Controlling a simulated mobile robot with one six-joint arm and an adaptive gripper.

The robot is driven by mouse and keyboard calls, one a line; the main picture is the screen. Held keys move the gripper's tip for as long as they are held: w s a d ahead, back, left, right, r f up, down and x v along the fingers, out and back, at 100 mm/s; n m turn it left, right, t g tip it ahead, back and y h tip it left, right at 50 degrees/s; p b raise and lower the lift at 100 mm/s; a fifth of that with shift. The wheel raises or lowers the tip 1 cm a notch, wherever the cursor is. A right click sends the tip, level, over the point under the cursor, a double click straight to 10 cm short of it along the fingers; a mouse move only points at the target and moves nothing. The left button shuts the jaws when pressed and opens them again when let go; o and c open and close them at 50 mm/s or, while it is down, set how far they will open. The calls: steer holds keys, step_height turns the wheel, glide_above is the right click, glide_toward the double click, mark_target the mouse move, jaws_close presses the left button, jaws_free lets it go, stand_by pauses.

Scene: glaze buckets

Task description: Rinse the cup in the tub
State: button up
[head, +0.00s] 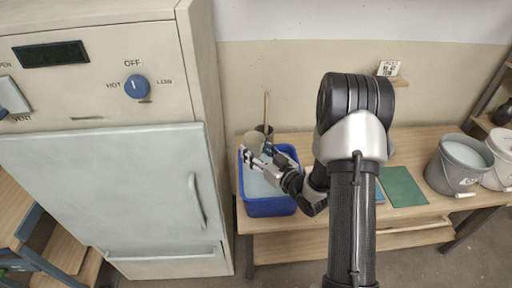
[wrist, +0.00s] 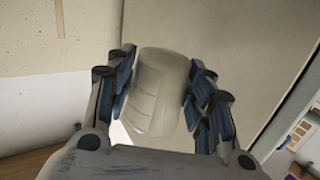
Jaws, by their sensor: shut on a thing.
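The cup (wrist: 156,92) is pale and translucent, and in the wrist view it sits between the two fingers of my gripper (wrist: 160,95). My gripper is shut on it. In the head view the cup (head: 254,142) shows at the far side of my gripper (head: 258,157), above the blue tub (head: 268,207). The tub stands at the left end of the wooden table and holds pale liquid. The cup looks tilted; whether it touches the liquid I cannot tell. My gripper hides part of the tub.
A dark container with a wooden stick (head: 266,112) stands behind the tub. A tall kiln-like cabinet (head: 110,190) is close on the left. A green mat (head: 402,187), a grey bucket (head: 455,168) and a white bucket (head: 499,160) are to the right on the table (head: 310,222).

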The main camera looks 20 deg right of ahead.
steer(key=m+p, duration=0.1)
steer(key=a+r+m+p, duration=0.1)
steer(key=m+p, duration=0.2)
steer(key=shift+s+a+r+y+p, duration=0.25)
steer(key=shift+a+r+y+p, duration=0.05)
steer(key=m+p, duration=0.1)
steer(key=m, duration=0.1)
steer(key=m+p, duration=0.1)
steer(key=m, duration=0.1)
steer(key=m+p, duration=0.1)
steer(key=shift+s+a+m+p, duration=0.1)
steer(key=shift+a+m+p, duration=0.2)
steer(key=shift+a+m, duration=0.1)
steer(key=m, duration=0.1)
steer(key=m+p, duration=0.1)
steer(key=m, duration=0.2)
steer(key=shift+d+f+m+y, duration=0.25)
steer(key=shift+d+m+y, duration=0.05)
steer(key=shift+y, duration=0.1)
steer(key=m, duration=0.2)
steer(key=d+m+p, duration=0.1)
steer(key=m, duration=0.2)
steer(key=shift+w+d+r+m, duration=0.3)
steer(key=shift+w+r+m, duration=0.05)
steer(key=shift+r+m, duration=0.05)
